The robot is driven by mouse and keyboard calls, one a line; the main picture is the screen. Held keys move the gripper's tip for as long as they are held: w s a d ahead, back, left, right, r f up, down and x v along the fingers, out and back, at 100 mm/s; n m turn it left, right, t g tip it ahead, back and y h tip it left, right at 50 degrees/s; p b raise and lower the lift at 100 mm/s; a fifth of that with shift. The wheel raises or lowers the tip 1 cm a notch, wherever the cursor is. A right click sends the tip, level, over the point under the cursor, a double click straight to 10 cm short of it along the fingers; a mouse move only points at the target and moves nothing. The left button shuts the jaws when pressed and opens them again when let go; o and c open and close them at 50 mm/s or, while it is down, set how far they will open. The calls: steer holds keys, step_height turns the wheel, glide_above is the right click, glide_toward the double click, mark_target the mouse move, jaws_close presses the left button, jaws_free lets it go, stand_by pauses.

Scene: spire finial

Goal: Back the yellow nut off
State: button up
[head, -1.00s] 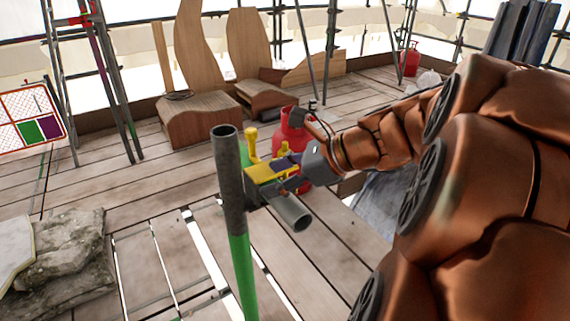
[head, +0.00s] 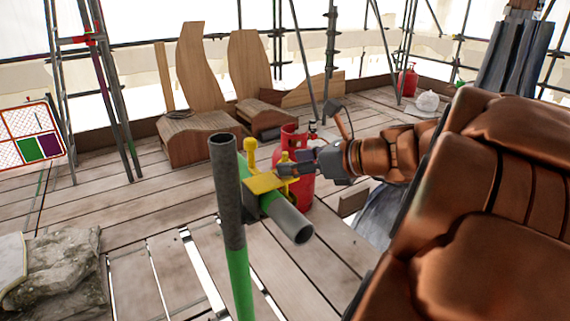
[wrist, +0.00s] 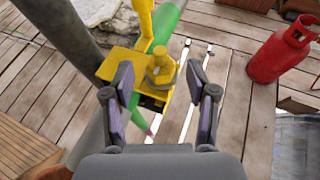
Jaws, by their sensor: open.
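A yellow coupler (head: 268,183) joins an upright grey and green tube (head: 229,190) to a crossing tube (head: 288,219). In the wrist view the yellow nut (wrist: 161,66) stands on the coupler's plate, beside a taller yellow post (wrist: 146,22). In the wrist view my gripper (wrist: 160,80) is open, with one finger on each side of the nut's near side. The fingers look apart from the nut; their height against it is hard to tell.
A red gas cylinder (head: 298,150) stands just behind the coupler and also shows at right in the wrist view (wrist: 279,55). Wooden pieces (head: 203,134) stand at the back. A rough stone (head: 55,268) lies at left. The plank floor has gaps.

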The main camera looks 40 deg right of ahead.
mark_target(285, 161)
steer(key=shift+x, duration=1.55)
steer(key=shift+c, duration=0.2)
jaws_close()
steer(key=shift+r+p, duration=0.1)
steer(key=shift+p, duration=0.4)
